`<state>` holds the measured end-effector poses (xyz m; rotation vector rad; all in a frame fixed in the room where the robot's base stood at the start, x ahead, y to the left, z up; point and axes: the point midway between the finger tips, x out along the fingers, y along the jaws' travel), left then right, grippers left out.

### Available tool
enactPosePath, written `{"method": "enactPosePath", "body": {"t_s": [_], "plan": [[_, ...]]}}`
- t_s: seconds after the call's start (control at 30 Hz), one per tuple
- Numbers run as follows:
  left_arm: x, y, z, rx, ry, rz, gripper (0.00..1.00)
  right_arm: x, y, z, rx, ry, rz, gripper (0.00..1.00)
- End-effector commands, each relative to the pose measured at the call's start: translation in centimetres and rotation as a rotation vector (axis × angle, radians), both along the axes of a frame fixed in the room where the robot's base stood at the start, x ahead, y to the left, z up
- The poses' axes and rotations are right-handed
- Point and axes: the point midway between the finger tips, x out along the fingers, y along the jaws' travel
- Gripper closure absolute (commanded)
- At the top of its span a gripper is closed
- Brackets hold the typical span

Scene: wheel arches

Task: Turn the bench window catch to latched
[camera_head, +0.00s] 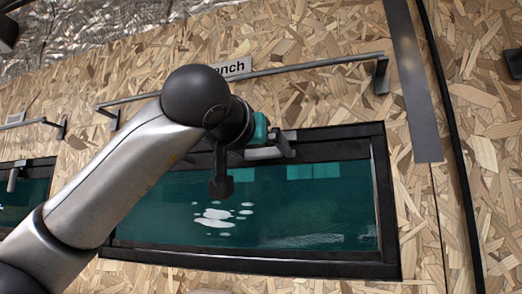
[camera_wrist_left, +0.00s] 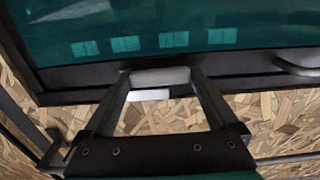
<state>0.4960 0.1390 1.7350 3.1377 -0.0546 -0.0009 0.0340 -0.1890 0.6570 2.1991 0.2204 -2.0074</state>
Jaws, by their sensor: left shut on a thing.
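The bench window (camera_head: 300,215) is a teal pane in a black frame on the chipboard wall. Its catch has a light grey handle (camera_head: 264,153) at the top rail of the frame, lying roughly along the rail. In the left wrist view the handle (camera_wrist_left: 161,76) sits between the two fingertips. My left gripper (camera_head: 272,146) is shut on this handle; its fingers also show in the left wrist view (camera_wrist_left: 160,80). My left arm hides part of the window and the rail's left part. My right gripper is not in view.
A label ending in "ench" (camera_head: 236,68) is above the window, partly hidden by my arm. A dark bar (camera_head: 320,63) on brackets runs across the wall above the window. Another window (camera_head: 30,188) is at the left edge. A grey strip (camera_head: 412,80) runs down at right.

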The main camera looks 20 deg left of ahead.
Motion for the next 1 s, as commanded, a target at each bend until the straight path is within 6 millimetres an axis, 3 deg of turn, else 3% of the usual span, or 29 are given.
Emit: {"method": "enactPosePath", "body": {"t_s": [0.37,1.0], "plan": [[0.0,0.1,-0.5,-0.143,0.005,0.004,0.63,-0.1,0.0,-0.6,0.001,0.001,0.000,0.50],[0.0,-0.5,-1.9,-0.733,0.026,0.003,0.63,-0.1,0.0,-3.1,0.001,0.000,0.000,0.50]]}}
